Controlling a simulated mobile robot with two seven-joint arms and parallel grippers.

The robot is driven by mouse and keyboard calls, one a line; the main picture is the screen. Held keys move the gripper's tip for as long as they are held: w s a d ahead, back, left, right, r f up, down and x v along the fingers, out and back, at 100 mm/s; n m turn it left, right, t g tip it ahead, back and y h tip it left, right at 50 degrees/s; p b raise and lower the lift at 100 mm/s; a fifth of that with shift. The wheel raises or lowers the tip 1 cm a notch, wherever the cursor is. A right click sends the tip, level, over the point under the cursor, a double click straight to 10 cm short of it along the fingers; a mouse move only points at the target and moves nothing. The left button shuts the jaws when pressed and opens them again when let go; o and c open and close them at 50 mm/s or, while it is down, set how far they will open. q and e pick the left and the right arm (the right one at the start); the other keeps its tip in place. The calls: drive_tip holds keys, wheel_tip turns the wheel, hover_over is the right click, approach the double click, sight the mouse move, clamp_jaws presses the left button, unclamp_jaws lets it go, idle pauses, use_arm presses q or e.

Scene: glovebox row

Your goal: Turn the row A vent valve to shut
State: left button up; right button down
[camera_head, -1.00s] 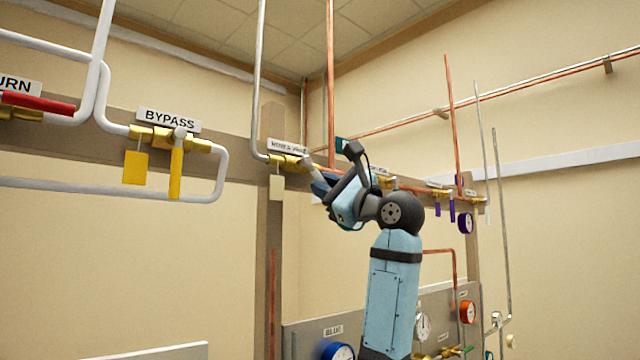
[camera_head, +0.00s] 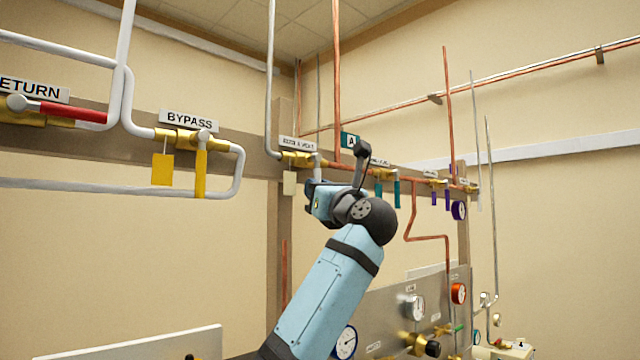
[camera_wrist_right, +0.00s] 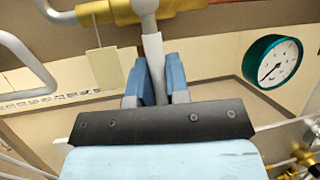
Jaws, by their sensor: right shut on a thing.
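The vent valve (camera_head: 300,160) is a brass body on the wall rail, under a small white label (camera_head: 298,143) whose text is hard to read. A pale tag (camera_head: 289,183) hangs below it. In the right wrist view the brass body (camera_wrist_right: 180,6) crosses the top, and its light grey lever handle (camera_wrist_right: 153,52) hangs down from it, across the pipe line. My right gripper (camera_wrist_right: 158,82) is shut on this handle, with a blue finger on each side. In the head view my wrist hides most of the handle. My left gripper is not in view.
The bypass valve (camera_head: 190,138) with a yellow handle is to the left, and a red-handled valve (camera_head: 40,108) is farther left. Teal-handled valves (camera_head: 384,180) are close on the right. A gauge panel (camera_head: 390,310) stands below. A teal gauge (camera_wrist_right: 272,62) shows in the wrist view.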

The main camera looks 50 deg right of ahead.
drive_tip(key=shift+a+r+m, duration=0.15)
drive_tip(key=shift+r+m, duration=0.1)
drive_tip(key=shift+m, duration=0.15)
drive_tip(key=c, duration=1.2)
unclamp_jaws()
drive_tip(key=shift+c, duration=0.2)
drive_tip(key=shift+o, duration=0.6)
drive_tip(key=shift+w+f, duration=0.1)
drive_tip(key=shift+f, duration=0.05)
drive_tip(key=shift+f, duration=0.1)
drive_tip(key=b+v, duration=0.3)
drive_tip(key=v, duration=1)
drive_tip(key=shift+s+a, duration=0.25)
drive_tip(key=shift+s, duration=0.05)
drive_tip(key=shift+w, duration=0.1)
